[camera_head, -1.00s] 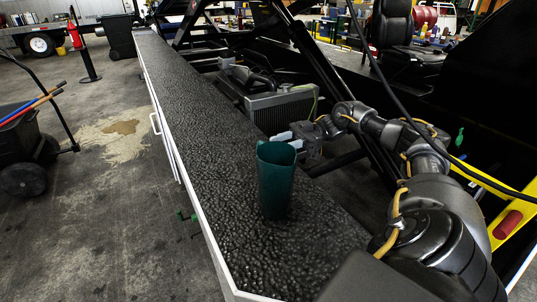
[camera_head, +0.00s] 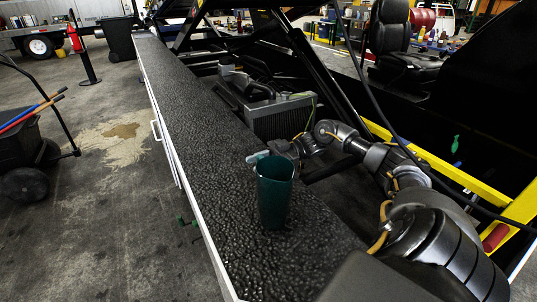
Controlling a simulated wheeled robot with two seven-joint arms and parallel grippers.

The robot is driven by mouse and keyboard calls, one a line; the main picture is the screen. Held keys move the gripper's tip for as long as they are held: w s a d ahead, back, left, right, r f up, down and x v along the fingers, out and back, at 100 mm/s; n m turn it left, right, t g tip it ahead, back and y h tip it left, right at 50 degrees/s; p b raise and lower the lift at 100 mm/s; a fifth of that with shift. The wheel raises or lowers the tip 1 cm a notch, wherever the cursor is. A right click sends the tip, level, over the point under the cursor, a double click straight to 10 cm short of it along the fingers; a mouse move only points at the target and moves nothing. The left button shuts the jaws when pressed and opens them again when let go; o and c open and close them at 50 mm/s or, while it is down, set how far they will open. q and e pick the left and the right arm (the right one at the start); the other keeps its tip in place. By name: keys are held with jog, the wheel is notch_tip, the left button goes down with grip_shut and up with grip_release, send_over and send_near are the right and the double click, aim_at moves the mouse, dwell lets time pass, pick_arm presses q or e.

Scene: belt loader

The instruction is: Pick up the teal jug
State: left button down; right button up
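The teal jug (camera_head: 274,198) stands upright on the black textured top of the long ledge (camera_head: 215,130), in the lower middle of the head view. My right gripper (camera_head: 262,158) reaches in from the right and is at the far side of the jug's rim. One pale fingertip shows just beyond the rim at its left. The rest of the fingers are hidden behind the jug, so I cannot tell whether they touch it or how wide they are. My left gripper is not in view.
A radiator-like engine part (camera_head: 282,117) and black struts lie right of the ledge. A yellow rail (camera_head: 440,160) runs behind my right arm. The ledge top is clear around the jug. A black cart (camera_head: 25,145) stands on the floor at left.

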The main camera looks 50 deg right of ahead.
jog(key=shift+a, duration=0.15)
grip_shut()
dwell(1.4)
